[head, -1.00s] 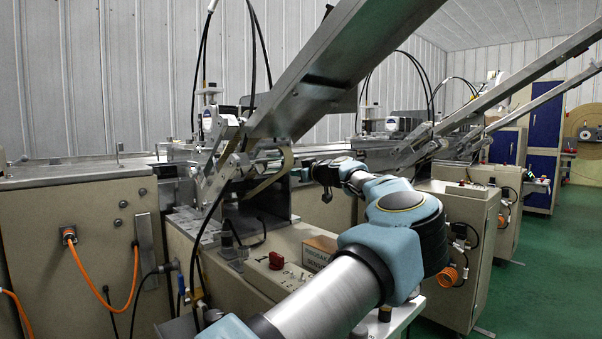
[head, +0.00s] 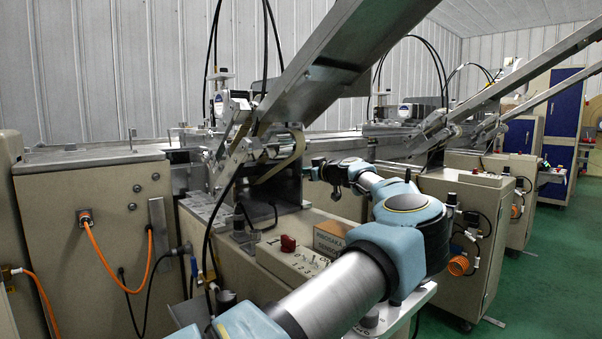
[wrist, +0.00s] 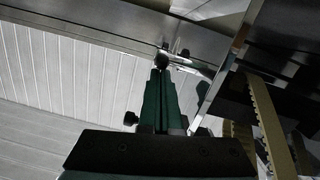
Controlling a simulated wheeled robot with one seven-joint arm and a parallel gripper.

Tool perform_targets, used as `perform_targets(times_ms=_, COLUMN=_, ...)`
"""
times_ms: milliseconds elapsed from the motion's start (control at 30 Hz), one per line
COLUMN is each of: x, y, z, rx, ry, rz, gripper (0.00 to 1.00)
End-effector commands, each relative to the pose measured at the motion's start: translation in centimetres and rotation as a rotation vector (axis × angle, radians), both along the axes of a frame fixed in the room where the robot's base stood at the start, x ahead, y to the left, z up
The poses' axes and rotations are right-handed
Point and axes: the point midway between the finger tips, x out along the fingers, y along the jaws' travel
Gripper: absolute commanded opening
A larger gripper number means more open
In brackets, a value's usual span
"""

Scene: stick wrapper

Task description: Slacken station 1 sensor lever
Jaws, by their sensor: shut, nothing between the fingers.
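My gripper (wrist: 160,85) shows in the wrist view as two dark green fingers, shut together and empty. Their tips point at a small round black knob (wrist: 162,61) beside a shiny metal bracket. The tips look very close to the knob; I cannot tell whether they touch. Which part is the sensor lever is not clear. The fingertips are too small and dark there to judge.
A yellowish belt (wrist: 265,125) and dark metal plates crowd the right of the wrist view. Black cables hang near the roller unit. Green floor (head: 545,270) is open at right.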

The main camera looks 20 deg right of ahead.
Motion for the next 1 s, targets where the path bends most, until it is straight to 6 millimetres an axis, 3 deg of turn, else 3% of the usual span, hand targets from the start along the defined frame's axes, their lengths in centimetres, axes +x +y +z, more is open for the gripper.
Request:
perform_targets(times_ms=367, x=-0.1, y=-0.1, z=-3.1, rx=-0.001, ry=-0.001, rz=-0.001, gripper=0.00)
perform_targets(times_ms=833, x=0.0, y=0.0, z=-2.9, rx=0.000, ry=0.000, rz=0.000, gripper=0.00)
perform_targets(times_ms=1000, x=-1.1, y=-0.6, z=-2.7, rx=0.000, ry=0.000, rz=-0.002, gripper=0.00)
